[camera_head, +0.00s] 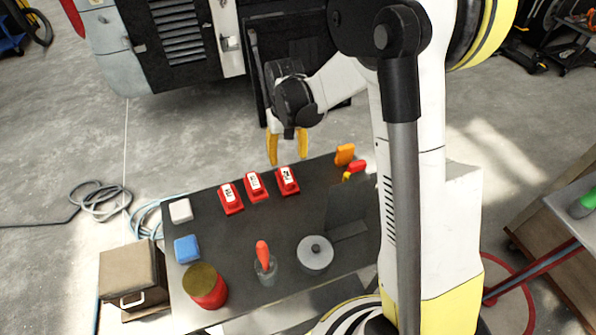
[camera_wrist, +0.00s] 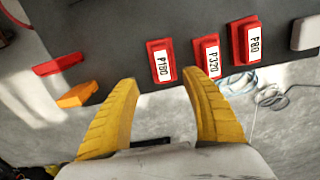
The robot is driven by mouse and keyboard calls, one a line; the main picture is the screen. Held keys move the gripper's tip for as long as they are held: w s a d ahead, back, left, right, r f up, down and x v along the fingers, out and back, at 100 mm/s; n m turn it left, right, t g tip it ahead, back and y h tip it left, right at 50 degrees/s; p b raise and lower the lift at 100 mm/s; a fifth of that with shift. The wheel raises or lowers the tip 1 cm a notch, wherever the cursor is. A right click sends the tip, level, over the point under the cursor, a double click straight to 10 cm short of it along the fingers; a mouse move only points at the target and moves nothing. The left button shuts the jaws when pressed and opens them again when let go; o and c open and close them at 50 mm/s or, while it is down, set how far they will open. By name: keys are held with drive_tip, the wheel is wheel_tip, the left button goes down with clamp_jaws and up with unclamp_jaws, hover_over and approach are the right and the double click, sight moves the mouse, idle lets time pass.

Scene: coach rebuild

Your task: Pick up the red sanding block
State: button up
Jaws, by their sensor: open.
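Three red blocks with white labels lie in a row near the far edge of the dark table. In the wrist view their labels read P180 (camera_wrist: 153,48), P320 (camera_wrist: 201,71) and P80 (camera_wrist: 239,34). In the head view they are the right block (camera_head: 293,190), the middle block (camera_head: 249,192) and the left block (camera_head: 236,207). My gripper (camera_head: 288,154) is open and empty, with yellow fingers, above the far edge near the P180 block. In the wrist view the P180 block is just beyond and between the fingertips (camera_wrist: 161,82), apart from them.
A white block (camera_head: 181,211), blue block (camera_head: 187,249), red can (camera_head: 208,294), jar with an orange-red tool (camera_head: 266,270) and grey lidded round thing (camera_head: 315,258) stand on the table. An orange block (camera_head: 345,154) and a red-handled item (camera_head: 356,167) lie right of the row.

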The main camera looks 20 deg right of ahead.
sight(287, 175)
drive_tip(key=f, duration=0.1)
drive_tip(key=f+b, duration=0.1)
drive_tip(key=f, duration=0.2)
drive_tip(key=shift+a+f+b, duration=0.25)
drive_tip(key=shift+b, duration=0.05)
wheel_tip(287, 175, down, 6)
drive_tip(key=b, duration=0.2)
drive_tip(key=shift+w+b, duration=0.15)
drive_tip(key=shift+b, duration=0.2)
drive_tip(key=shift+r, duration=0.15)
clamp_jaws()
